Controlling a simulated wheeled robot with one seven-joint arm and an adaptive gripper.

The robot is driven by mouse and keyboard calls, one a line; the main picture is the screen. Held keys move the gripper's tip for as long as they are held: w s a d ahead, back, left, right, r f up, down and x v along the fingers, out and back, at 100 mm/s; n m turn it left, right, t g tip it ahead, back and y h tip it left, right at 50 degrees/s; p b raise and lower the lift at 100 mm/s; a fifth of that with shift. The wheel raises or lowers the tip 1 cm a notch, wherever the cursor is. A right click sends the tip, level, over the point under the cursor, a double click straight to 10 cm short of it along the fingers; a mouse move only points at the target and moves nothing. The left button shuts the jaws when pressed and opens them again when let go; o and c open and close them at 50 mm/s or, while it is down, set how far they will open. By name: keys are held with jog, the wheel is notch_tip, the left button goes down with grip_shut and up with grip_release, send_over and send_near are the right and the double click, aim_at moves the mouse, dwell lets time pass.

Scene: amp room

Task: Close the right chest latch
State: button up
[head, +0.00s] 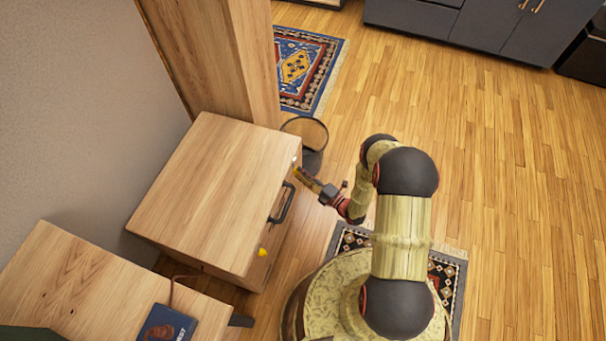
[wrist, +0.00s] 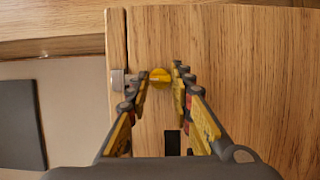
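The wooden chest (head: 215,190) stands at the left of the head view with its lid down. A black handle (head: 282,203) is on its front, and one yellow latch knob (head: 262,252) shows near the front's lower end. My gripper (head: 299,171) is at the front's far end, by the other latch. In the wrist view, a round yellow latch knob (wrist: 160,78) lies between the fingertips of my gripper (wrist: 161,75). The fingers are partly closed, with a narrow gap around the knob; contact is unclear. A grey metal piece (wrist: 118,81) sits at the lid seam.
A wooden table (head: 75,285) with a dark book (head: 166,325) is at the lower left. A tall wooden cabinet (head: 225,60) and a round bin (head: 308,137) stand beyond the chest. Patterned rugs (head: 302,70) lie on the floor. Open floor (head: 500,170) extends to the right.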

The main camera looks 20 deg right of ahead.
jog(key=o, duration=0.5)
jog(key=shift+c, duration=0.2)
jog(key=v, duration=1.2)
jog(key=shift+a+f, duration=0.1)
